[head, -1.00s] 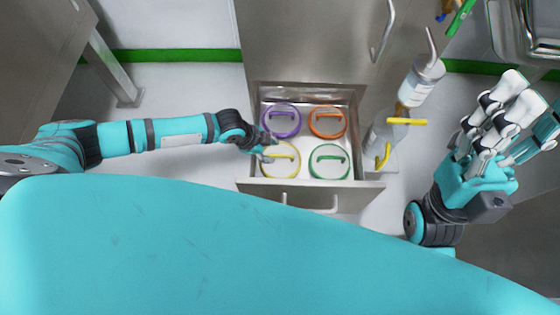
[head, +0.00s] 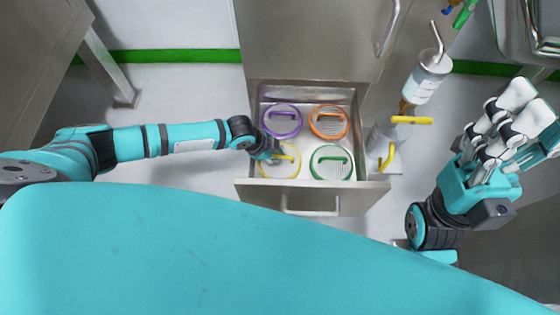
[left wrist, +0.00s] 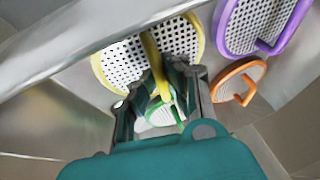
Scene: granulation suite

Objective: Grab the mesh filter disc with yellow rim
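The mesh filter disc with yellow rim (head: 293,172) lies at the front left of the open drawer, partly hidden by my left gripper (head: 277,156). In the left wrist view, its perforated white mesh and yellow rim (left wrist: 101,72) show beyond the fingers. Its yellow bar handle (left wrist: 151,50) runs down between the fingers of my left gripper (left wrist: 170,78). Whether the fingers press on the handle is not clear. My right gripper (head: 527,106) is open and empty at the right, away from the drawer.
The drawer (head: 375,186) also holds purple (head: 299,122), orange (head: 346,123) and green (head: 351,165) rimmed discs. Its metal walls stand close around them.

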